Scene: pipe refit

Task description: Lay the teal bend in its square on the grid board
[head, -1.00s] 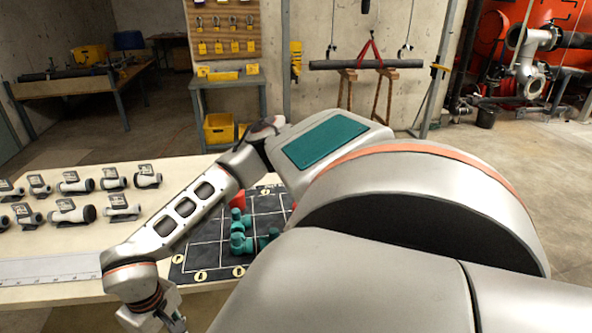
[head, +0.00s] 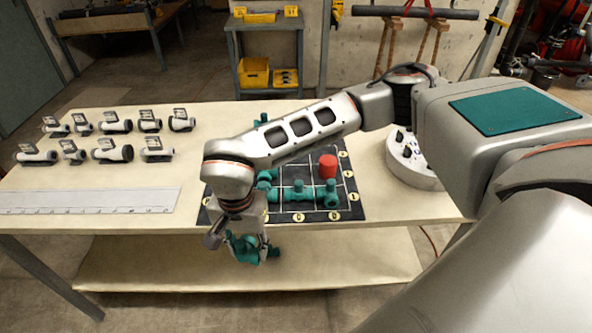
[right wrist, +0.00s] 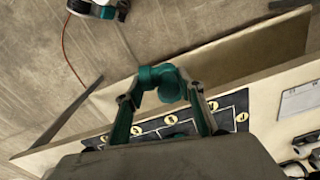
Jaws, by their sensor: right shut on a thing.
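My right gripper (head: 247,238) is shut on the teal bend (head: 251,249) and holds it in front of the table's near edge, left of the board's middle. In the right wrist view the bend (right wrist: 160,79) sits between the two fingertips, its curve showing. The dark grid board (head: 347,208) lies on the table, partly hidden by my right arm. Teal fittings (head: 297,193) and a red piece (head: 327,166) stand on it. The bend's own square cannot be made out. My left gripper is not in view.
Tagged grey fittings (head: 112,125) stand in two rows at the table's left. A pale ruler strip (head: 90,199) lies near its front edge. A round whitish holder (head: 413,174) stands right of the board. A lower shelf (head: 330,270) juts out below the tabletop.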

